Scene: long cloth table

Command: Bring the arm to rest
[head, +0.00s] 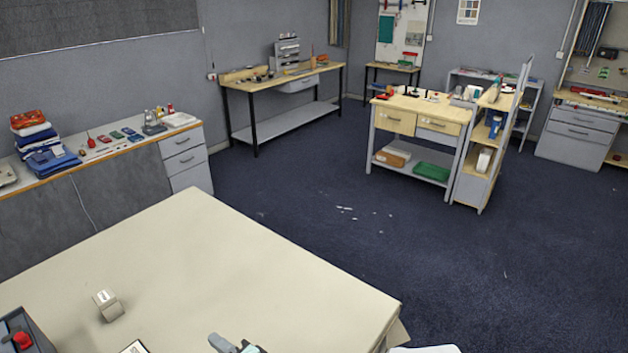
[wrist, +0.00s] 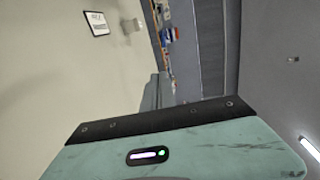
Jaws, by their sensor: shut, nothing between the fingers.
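My gripper (head: 236,345) shows at the bottom edge of the head view, over the near part of the cream cloth table (head: 215,270). Only its end is in that picture; the rest of my arm is cut off below. In the wrist view, the gripper's teal body and black strip fill the lower part, with the fingers (wrist: 154,92) showing just beyond the strip. The fingers are shut and hold nothing.
A small grey-white block (head: 108,304) stands on the table. A framed card (head: 134,347) lies near the bottom edge, and it also shows in the wrist view (wrist: 96,23). A dark bin (head: 30,330) with red items is at the lower left. The table's middle is clear.

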